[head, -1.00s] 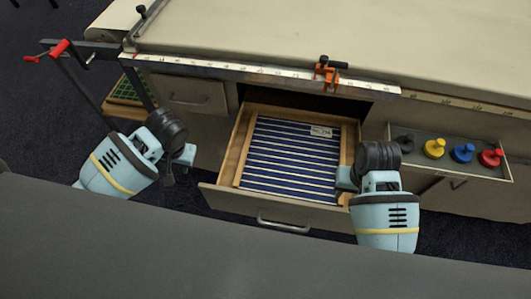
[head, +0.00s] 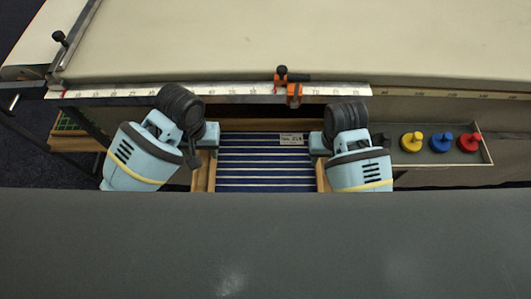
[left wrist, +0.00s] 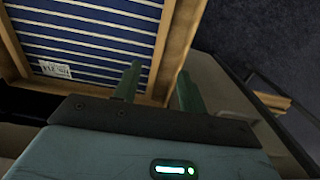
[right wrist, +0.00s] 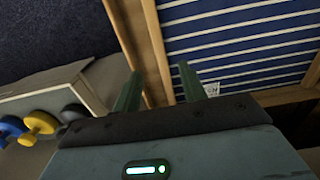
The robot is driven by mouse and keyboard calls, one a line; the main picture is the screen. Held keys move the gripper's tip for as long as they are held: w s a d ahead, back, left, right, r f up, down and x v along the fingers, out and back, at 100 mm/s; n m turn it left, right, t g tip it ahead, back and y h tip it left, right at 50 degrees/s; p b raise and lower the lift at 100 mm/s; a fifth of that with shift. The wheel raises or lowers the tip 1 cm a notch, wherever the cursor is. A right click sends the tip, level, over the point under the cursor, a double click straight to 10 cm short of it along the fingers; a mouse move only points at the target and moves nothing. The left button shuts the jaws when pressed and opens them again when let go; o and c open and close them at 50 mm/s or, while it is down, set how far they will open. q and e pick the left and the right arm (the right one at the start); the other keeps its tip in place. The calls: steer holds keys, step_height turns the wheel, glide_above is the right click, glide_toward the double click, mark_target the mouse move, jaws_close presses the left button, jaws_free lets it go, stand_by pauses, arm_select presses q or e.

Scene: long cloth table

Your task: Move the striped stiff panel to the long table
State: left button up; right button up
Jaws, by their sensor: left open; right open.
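The striped stiff panel (head: 265,165) is dark blue with pale stripes and a white label. It lies flat in an open wooden drawer (head: 203,172) under the long table (head: 300,40). My left gripper (head: 212,145) is open at the drawer's left side; in the left wrist view (left wrist: 158,88) its fingers are on either side of the drawer's side wall in the picture. My right gripper (head: 320,150) is open at the right side; the right wrist view (right wrist: 160,85) shows its fingers near the wooden side strip and panel edge. Both are empty. I cannot tell whether they touch anything.
A steel ruler (head: 220,91) with an orange clamp (head: 291,88) runs along the table's front edge. A tray (head: 440,158) with yellow, blue and red knobbed pieces stands at the right. The cloth tabletop is largely clear.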

mark_target(212, 170)
steer(key=shift+w, duration=0.4)
steer(key=shift+s+r, duration=0.1)
steer(key=shift+s, duration=0.3)
arm_select(q)
step_height(212, 170, down, 12)
steer(key=shift+w+r, duration=0.1)
arm_select(e)
step_height(212, 170, down, 8)
steer(key=shift+w+r, duration=0.1)
arm_select(q)
steer(key=shift+c, duration=0.3)
arm_select(e)
steer(key=shift+c, duration=0.3)
arm_select(q)
jaws_close()
arm_select(e)
jaws_close()
